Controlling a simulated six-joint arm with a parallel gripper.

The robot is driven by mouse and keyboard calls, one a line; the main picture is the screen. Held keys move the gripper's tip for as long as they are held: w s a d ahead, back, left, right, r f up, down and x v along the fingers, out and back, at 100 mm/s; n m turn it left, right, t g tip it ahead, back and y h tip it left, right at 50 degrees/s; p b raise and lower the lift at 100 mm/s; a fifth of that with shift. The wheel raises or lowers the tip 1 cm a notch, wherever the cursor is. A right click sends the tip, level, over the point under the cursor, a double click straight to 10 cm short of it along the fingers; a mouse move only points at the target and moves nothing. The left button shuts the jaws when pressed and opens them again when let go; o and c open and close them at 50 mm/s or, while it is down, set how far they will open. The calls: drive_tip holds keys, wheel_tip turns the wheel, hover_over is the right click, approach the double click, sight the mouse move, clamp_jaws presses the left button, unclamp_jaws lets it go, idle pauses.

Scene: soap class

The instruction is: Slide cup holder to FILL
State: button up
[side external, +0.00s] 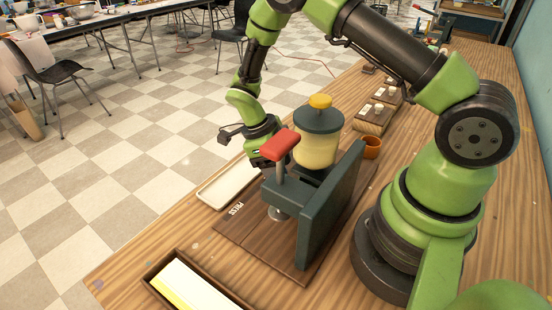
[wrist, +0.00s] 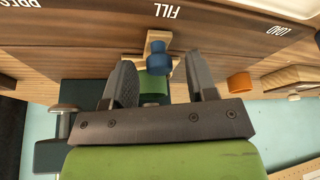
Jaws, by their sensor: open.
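In the wrist view, a pale wooden piece (wrist: 158,37), apparently the cup holder, with a blue knob (wrist: 160,62) sits just below the FILL label (wrist: 167,11), slightly left of its middle. A green block (wrist: 153,86) shows behind the knob. My gripper (wrist: 158,61) is open, with its fingers on either side of the knob; I cannot tell whether they touch it. In the side view my gripper (side external: 262,150) is beside the red-handled press (side external: 281,144), partly hidden by it. The holder is hidden there.
The LOAD label (wrist: 278,30) is right of FILL in the wrist view, PRESS on the left. An orange cup (side external: 372,147) stands behind the dark upright panel (side external: 330,210). A tank with a yellow knob (side external: 319,135) stands near the press. A white tray (side external: 222,186) lies alongside the board.

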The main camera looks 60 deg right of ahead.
drive_tip(key=v, duration=1)
drive_tip(key=s+a+r+n+t+y, duration=0.1)
drive_tip(key=s+r+n+t, duration=0.1)
drive_tip(key=r+n, duration=0.4)
drive_tip(key=s+a+r+n+t+y, duration=0.1)
drive_tip(key=s+r+n+t, duration=0.2)
drive_tip(key=r+n, duration=0.3)
drive_tip(key=s+a+r+n+t+y, duration=0.1)
drive_tip(key=s+r+n+t, duration=0.5)
drive_tip(key=s+n, duration=0.6)
drive_tip(key=a+n, duration=0.1)
drive_tip(key=n, duration=0.2)
drive_tip(key=shift+r+n+y, duration=0.3)
drive_tip(key=shift+r+y, duration=0.1)
